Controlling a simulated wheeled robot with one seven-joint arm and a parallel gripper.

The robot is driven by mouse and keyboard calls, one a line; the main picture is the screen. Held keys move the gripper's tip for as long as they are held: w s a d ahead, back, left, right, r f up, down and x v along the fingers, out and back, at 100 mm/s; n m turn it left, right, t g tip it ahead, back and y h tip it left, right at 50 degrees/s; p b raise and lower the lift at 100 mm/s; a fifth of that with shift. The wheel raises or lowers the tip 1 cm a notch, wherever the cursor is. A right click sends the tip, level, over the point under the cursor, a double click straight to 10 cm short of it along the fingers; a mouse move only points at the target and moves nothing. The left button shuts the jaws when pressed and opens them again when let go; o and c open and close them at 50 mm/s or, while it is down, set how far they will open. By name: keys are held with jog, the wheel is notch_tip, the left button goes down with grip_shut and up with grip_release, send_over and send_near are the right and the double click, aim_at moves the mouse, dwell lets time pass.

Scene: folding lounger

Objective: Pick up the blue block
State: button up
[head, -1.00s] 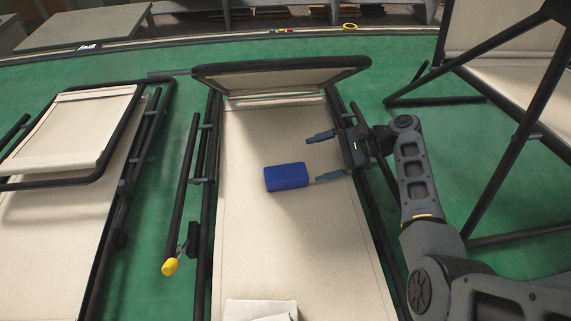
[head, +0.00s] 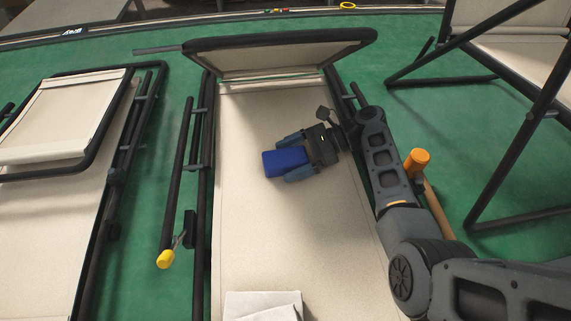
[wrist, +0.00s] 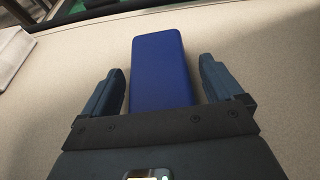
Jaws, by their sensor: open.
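The blue block (head: 283,162) lies flat on the cream fabric of the middle lounger (head: 255,225). My gripper (head: 291,156) reaches in from the right, with its fingers on either side of the block's right part. In the wrist view the block (wrist: 161,68) stands between the two open fingers (wrist: 163,83), with a visible gap at each side. The near end of the block is hidden behind the gripper's body.
The middle lounger's raised headrest (head: 285,55) is behind the block. A folded white cloth (head: 262,306) lies at the front. Other loungers stand left (head: 62,123) and right (head: 510,45). The fabric left of the block is clear.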

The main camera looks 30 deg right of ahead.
jog(key=shift+w+a+f, duration=0.1)
jog(key=shift+a+f, duration=0.05)
jog(key=shift+a, duration=0.25)
jog(key=c, duration=1)
